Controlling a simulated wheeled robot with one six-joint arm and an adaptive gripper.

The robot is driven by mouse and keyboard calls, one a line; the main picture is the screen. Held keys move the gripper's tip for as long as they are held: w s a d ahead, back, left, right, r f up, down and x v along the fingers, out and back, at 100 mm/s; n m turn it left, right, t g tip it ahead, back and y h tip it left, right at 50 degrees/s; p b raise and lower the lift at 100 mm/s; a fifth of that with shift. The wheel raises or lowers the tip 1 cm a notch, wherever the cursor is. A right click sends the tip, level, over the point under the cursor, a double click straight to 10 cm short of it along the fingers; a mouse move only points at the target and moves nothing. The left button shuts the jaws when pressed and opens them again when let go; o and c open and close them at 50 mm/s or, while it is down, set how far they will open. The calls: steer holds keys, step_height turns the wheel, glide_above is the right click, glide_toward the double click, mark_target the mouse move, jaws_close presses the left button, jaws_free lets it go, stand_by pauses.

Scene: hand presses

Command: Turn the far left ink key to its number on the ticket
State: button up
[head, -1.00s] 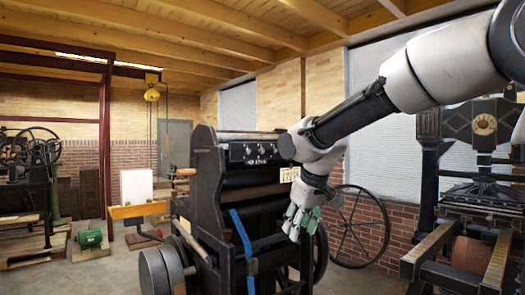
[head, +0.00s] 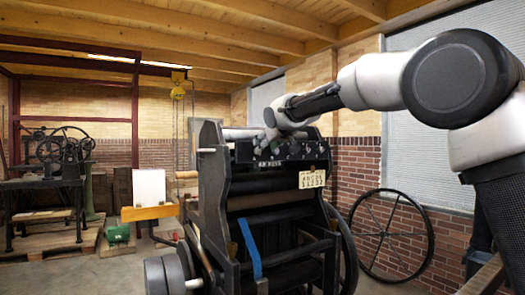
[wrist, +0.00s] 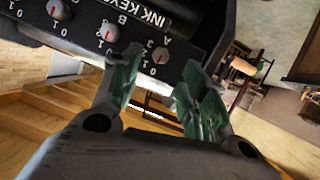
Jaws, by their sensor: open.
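The far left ink key (wrist: 160,56), beside the letter A, is a small pale knob with a red mark and small numbers around it. Which number it points at is too small to tell. It lies just beyond and between the green-padded fingertips of my open gripper (wrist: 157,78); contact cannot be told. In the head view my gripper (head: 268,133) is at the left part of the dark key panel (head: 302,150), and that key cannot be made out. The ticket (head: 311,179) is a cream plate below the panel's right end; its figures are too small to read surely.
Another ink key (wrist: 110,34), by the letter B, sits beside the first, with more along the panel. A blue strap (head: 248,250) hangs on the press front. A spoked wheel (head: 392,235) stands at the right wall. Open floor lies at the left.

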steer(key=x, duration=0.5)
steer(key=shift+w+a+f, duration=0.2)
steer(key=shift+w, duration=0.1)
jaws_close()
